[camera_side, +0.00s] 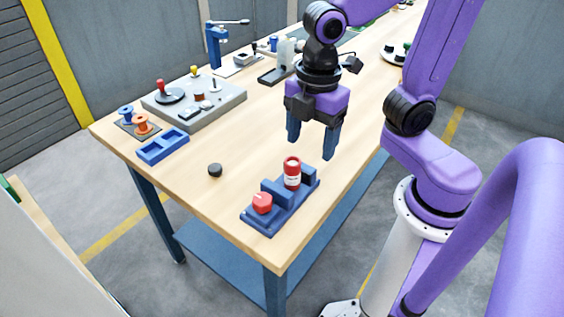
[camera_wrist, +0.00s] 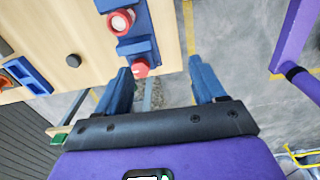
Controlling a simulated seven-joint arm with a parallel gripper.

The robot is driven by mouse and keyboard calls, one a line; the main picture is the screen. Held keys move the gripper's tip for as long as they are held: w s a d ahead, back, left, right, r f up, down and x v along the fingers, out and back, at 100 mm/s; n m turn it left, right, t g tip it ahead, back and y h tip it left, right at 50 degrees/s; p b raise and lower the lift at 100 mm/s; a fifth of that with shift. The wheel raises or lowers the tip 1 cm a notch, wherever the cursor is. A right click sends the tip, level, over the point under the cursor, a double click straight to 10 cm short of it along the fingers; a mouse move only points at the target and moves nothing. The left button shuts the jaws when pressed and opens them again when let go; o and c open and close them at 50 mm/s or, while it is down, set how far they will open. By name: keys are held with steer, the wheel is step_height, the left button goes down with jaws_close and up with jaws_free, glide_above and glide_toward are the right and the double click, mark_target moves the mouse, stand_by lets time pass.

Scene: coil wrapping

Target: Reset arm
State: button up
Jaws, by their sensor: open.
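My gripper (camera_side: 310,142) is purple with two blue fingers, held above the workbench (camera_side: 190,182). Its fingers are apart with nothing between them. It hangs behind a blue fixture (camera_side: 254,218) near the bench's front right edge. The fixture carries a red and white cylinder (camera_side: 292,173), upright, and a red knob-like piece (camera_side: 262,203). In the wrist view my gripper (camera_wrist: 160,72) is also open, and the cylinder (camera_wrist: 121,22) and red piece (camera_wrist: 140,68) show beyond the fingers.
A small black disc (camera_side: 215,170) lies on the bare bench. A blue two-pocket tray (camera_side: 162,146), spools (camera_side: 141,123) and a grey plate (camera_side: 215,106) with a winding station stand at the left. A blue press (camera_side: 213,45) is at the back. The bench's middle is clear.

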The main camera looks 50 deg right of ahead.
steer(key=s+d+f+m, duration=0.3)
steer(key=s+d+m, duration=0.2)
steer(key=s, duration=0.2)
steer(key=shift+s+d, duration=0.15)
steer(key=shift+d, duration=0.15)
